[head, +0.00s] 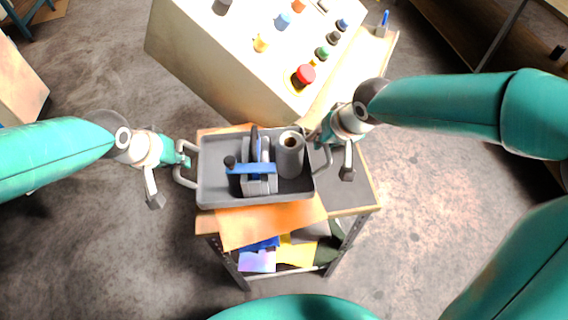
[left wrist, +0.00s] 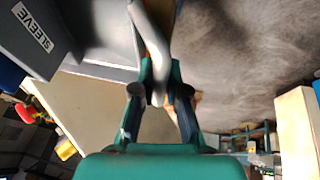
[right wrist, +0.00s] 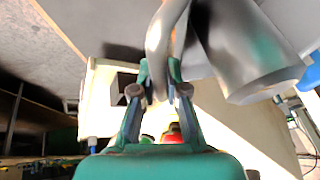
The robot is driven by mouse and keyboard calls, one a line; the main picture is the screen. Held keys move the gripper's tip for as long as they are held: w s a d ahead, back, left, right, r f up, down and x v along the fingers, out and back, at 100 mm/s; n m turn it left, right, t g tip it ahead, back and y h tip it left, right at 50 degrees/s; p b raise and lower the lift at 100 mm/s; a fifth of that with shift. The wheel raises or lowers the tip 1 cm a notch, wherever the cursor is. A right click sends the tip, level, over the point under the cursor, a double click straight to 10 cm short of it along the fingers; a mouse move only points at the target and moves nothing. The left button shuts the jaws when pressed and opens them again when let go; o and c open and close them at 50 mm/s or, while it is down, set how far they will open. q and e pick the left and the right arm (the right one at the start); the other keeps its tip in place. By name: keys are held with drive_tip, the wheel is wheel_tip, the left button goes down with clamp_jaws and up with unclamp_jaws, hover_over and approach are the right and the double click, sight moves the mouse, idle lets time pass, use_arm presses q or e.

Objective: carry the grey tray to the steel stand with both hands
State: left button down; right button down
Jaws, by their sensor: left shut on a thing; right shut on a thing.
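The grey tray (head: 212,196) is over a small stand in the middle of the head view; I cannot tell whether it rests on it. It holds a grey cylinder (head: 290,158) and a grey piece with a blue bar (head: 250,168). My left gripper (head: 184,160) is shut on the tray's left handle (head: 185,178), and the left wrist view shows the handle (left wrist: 150,40) between the fingers. My right gripper (head: 322,142) is shut on the tray's right handle, which the right wrist view shows between the fingers (right wrist: 160,50). I cannot tell which surface is the steel stand.
The small stand has a wooden edge (head: 362,210), an orange sheet (head: 270,222) and coloured items on its lower shelf (head: 295,252). A pale control console (head: 215,60) with several knobs and a red button (head: 304,75) stands just behind. Bare floor lies at left and right.

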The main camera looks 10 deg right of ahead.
use_arm(q)
drive_tip(key=shift+w+d, duration=0.1)
drive_tip(key=shift+d, duration=0.65)
use_arm(e)
drive_tip(key=shift+s+d, duration=0.1)
drive_tip(key=shift+d, duration=0.75)
use_arm(q)
drive_tip(key=shift+d, duration=0.1)
use_arm(e)
drive_tip(key=shift+f, duration=0.1)
